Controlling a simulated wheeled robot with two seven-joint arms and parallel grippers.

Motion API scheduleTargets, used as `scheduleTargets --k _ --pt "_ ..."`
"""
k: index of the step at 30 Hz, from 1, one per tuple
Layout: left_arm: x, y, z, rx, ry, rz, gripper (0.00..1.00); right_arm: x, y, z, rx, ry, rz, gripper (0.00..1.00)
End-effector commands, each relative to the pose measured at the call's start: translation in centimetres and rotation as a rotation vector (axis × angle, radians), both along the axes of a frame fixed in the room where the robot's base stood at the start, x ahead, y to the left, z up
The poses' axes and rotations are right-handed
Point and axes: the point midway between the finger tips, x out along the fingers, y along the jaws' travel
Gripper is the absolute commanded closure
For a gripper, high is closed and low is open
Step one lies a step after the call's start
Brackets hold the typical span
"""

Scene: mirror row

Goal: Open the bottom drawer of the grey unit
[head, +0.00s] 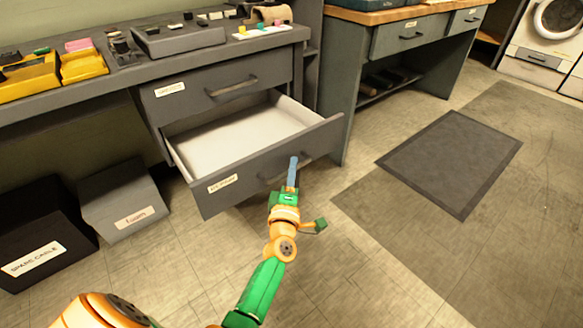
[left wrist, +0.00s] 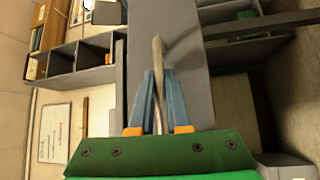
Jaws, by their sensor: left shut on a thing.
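The grey unit (head: 222,72) stands under the left bench. Its bottom drawer (head: 240,178) is pulled well out, and its pale inside (head: 230,138) looks empty. The upper drawer above it is closed. My left gripper (head: 293,162) is at the bottom drawer's front, shut on its bar handle (head: 268,181). In the left wrist view the blue fingers (left wrist: 160,92) lie on both sides of the handle bar (left wrist: 157,52). My right gripper is in neither view.
A grey box (head: 110,190) and a black box (head: 35,220) stand on the floor at left. Another bench (head: 405,40) stands to the right. A dark mat (head: 450,160) lies on clear floor. Yellow trays (head: 82,66) sit on the left bench top.

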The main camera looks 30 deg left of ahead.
Motion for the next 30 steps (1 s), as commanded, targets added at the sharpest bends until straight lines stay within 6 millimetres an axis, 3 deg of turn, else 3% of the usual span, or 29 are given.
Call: scheduleTargets --k 6,7,9,10,19,30 --pt "0.0 0.0 0.0 -0.001 -0.001 0.0 1.0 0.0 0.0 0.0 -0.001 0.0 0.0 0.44" --pt "0.0 0.0 0.0 -0.001 -0.001 0.0 0.77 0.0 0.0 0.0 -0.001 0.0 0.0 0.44" --pt "0.0 0.0 0.0 -0.001 -0.001 0.0 0.58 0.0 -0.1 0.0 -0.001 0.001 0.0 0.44" --pt "0.0 0.0 0.0 -0.001 -0.001 0.0 0.55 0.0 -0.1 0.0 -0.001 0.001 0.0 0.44" --pt "-0.3 -0.1 0.0 0.0 0.001 0.0 0.55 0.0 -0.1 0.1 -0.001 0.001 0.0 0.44" --pt "-6.3 -2.5 -0.9 -0.001 0.001 -0.001 0.55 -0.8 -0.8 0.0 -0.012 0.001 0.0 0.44"
